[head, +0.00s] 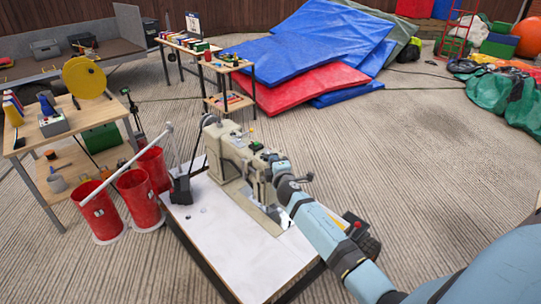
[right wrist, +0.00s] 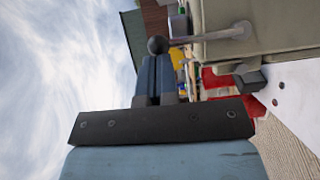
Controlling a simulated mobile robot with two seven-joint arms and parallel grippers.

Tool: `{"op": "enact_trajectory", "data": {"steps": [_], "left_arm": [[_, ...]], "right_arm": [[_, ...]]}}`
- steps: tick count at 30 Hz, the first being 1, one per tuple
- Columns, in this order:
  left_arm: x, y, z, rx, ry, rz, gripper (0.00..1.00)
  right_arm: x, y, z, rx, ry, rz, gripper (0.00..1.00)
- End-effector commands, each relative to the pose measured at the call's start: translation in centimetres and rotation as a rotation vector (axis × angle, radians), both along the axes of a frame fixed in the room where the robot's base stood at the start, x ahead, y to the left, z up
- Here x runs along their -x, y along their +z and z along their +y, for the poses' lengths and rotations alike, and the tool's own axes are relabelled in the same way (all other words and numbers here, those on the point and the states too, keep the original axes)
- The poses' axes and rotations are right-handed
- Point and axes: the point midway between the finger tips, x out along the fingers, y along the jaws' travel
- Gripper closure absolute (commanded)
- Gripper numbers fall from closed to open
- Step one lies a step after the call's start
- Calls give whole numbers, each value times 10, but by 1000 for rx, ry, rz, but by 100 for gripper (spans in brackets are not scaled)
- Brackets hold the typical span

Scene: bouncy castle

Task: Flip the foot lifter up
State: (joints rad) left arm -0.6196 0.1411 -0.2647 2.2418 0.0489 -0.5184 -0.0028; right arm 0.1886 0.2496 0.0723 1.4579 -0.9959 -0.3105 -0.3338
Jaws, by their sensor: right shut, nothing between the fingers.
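A beige sewing machine (head: 235,155) stands on a white-topped table (head: 225,235) in the head view. The foot lifter (right wrist: 205,38) is a thin grey lever with a dark ball at its end, on the machine's pale body (right wrist: 265,25) in the right wrist view. My right gripper (right wrist: 159,62) is shut and empty. Its fingertips are right at the ball, overlapping it in view; I cannot tell whether they touch. In the head view my right arm reaches from the lower right to the machine's head, and its tips are hard to make out. My left gripper is not in view.
Red buckets (head: 139,200) stand left of the table, with a white pole leaning across them. A wooden workbench (head: 60,130) is at the left. Blue and red sheets (head: 310,50) lie behind.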

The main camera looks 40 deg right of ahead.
Motion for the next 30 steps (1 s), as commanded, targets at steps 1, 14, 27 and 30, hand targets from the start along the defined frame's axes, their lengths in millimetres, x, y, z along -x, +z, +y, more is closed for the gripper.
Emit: {"op": "enact_trajectory", "data": {"steps": [1, 14, 27, 30], "left_arm": [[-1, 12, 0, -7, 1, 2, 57], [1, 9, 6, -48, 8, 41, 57], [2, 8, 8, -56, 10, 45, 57], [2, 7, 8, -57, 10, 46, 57]], "right_arm": [[0, 10, -4, -39, 0, 5, 100], [-2, 6, -25, -237, -1, 18, 100], [-3, 4, -30, -233, 0, 18, 100], [-2, 4, -31, -232, 0, 18, 100]]}}
